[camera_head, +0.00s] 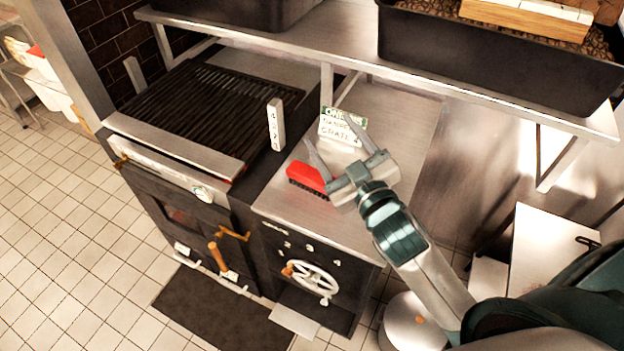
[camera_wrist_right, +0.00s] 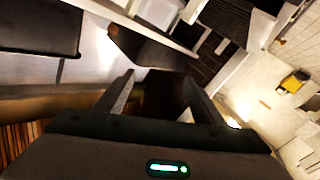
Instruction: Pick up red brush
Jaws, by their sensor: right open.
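The red brush (camera_head: 308,177) has a red body with dark bristles on its lower side. It rests on the steel counter (camera_head: 412,120) to the right of the grill in the head view. My right gripper (camera_head: 335,134) is open, with its two fingers spread, just right of the brush. The left finger comes close to the brush in the picture; I cannot tell whether they touch. In the right wrist view my open gripper (camera_wrist_right: 160,92) shows no brush between its fingers. My left gripper is not in view.
A grill (camera_head: 200,108) lies left of the counter. A white sign (camera_head: 343,127) with lettering stands behind my gripper, and a white numbered block (camera_head: 276,124) stands at the grill's edge. A steel shelf (camera_head: 440,84) with dark bins (camera_head: 480,52) hangs above the counter.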

